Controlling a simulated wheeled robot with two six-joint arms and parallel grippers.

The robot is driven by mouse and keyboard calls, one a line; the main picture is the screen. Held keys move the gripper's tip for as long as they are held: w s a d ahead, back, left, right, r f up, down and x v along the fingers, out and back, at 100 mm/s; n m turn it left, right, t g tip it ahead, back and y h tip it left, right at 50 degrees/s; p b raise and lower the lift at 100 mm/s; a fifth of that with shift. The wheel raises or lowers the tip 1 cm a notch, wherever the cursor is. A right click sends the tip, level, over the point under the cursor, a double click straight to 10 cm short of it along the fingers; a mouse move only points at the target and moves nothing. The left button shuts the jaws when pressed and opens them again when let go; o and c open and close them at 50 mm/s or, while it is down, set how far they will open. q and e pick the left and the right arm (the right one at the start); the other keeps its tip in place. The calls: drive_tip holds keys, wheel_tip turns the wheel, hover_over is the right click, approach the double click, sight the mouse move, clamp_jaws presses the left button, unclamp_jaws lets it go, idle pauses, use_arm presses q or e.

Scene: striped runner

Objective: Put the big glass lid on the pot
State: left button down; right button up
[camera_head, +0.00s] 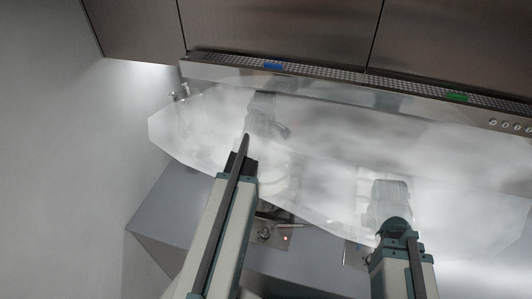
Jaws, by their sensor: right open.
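A large, pale, see-through sheet with straight angled edges (330,140) spans the middle of the head view. I cannot tell whether it is the big glass lid. No pot can be clearly made out; faint curved outlines show through the haze. My right gripper (391,192) is open, at the end of the right arm, and looks blurred through the sheet. I see no lid or other thing between its fingers. My left arm reaches up to the sheet, and its gripper (266,118) shows only faintly, its jaws unclear.
A grey counter (170,215) runs along the front left, with a hob (270,232) bearing a knob and a small red light between my arms. A metal range hood (330,78) and cabinets hang above. A plain wall stands at the left.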

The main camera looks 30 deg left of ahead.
sight(265, 164)
use_arm(q)
drive_tip(key=shift+f+b, duration=3.1)
drive_tip(key=shift+f, duration=0.1)
drive_tip(key=shift+f, duration=0.1)
drive_tip(key=shift+c, duration=2)
unclamp_jaws()
drive_tip(key=shift+o, duration=0.3)
drive_tip(key=o, duration=0.3)
drive_tip(key=shift+o, duration=0.2)
wheel_tip(265, 164, up, 8)
drive_tip(key=p, duration=0.8)
